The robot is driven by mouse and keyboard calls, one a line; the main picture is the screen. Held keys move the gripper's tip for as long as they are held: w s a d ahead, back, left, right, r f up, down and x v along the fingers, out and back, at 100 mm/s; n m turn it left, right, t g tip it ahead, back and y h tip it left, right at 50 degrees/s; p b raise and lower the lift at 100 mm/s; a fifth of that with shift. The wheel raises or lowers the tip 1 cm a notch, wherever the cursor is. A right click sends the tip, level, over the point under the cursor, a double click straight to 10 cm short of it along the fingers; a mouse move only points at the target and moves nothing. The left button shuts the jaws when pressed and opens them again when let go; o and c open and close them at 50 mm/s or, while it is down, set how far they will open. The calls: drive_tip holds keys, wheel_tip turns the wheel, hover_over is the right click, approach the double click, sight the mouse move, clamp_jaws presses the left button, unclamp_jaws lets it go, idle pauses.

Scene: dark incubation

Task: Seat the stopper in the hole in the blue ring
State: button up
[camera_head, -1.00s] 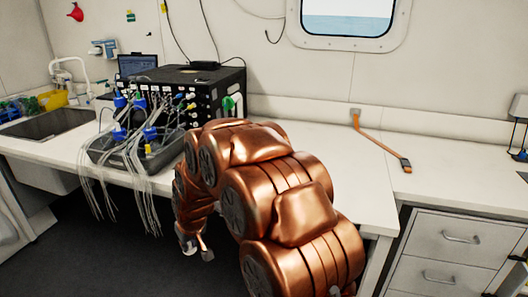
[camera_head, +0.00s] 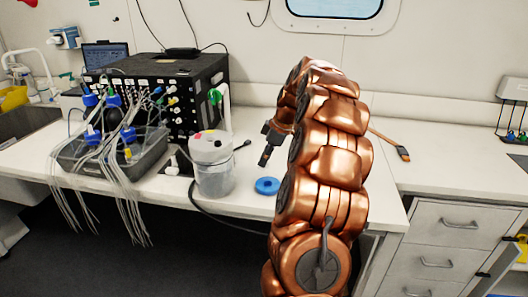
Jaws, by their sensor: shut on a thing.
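The blue ring (camera_head: 267,186) lies flat on the white bench, just left of my arm, with a small hole at its middle. My gripper (camera_head: 264,162) points down above and slightly behind the ring in the picture, apart from it. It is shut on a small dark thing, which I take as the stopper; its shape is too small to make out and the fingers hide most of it. No other stopper shows clearly.
A clear container (camera_head: 214,180) with a white lid stands left of the ring. A grey tray (camera_head: 150,148) with blue-capped bottles and trailing tubes sits farther left, before a black box (camera_head: 205,85). Black cables run near the container.

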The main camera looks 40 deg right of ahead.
drive_tip(key=shift+s+d+f, duration=0.1)
drive_tip(key=shift+d+f, duration=0.15)
drive_tip(key=shift+f, duration=0.5)
drive_tip(key=shift+s+d+f, duration=0.15)
drive_tip(key=shift+d+f, duration=0.05)
drive_tip(key=shift+f, duration=0.5)
drive_tip(key=shift+s+d+f, duration=0.1)
drive_tip(key=shift+d+f, duration=0.15)
drive_tip(key=shift+f, duration=0.5)
drive_tip(key=shift+b, duration=0.95)
drive_tip(key=shift+f+b, duration=1.45)
drive_tip(key=shift+f, duration=0.05)
drive_tip(key=o, duration=0.9)
drive_tip(key=shift+c, duration=0.2)
drive_tip(key=shift+s, duration=0.1)
drive_tip(key=shift+r, duration=0.2)
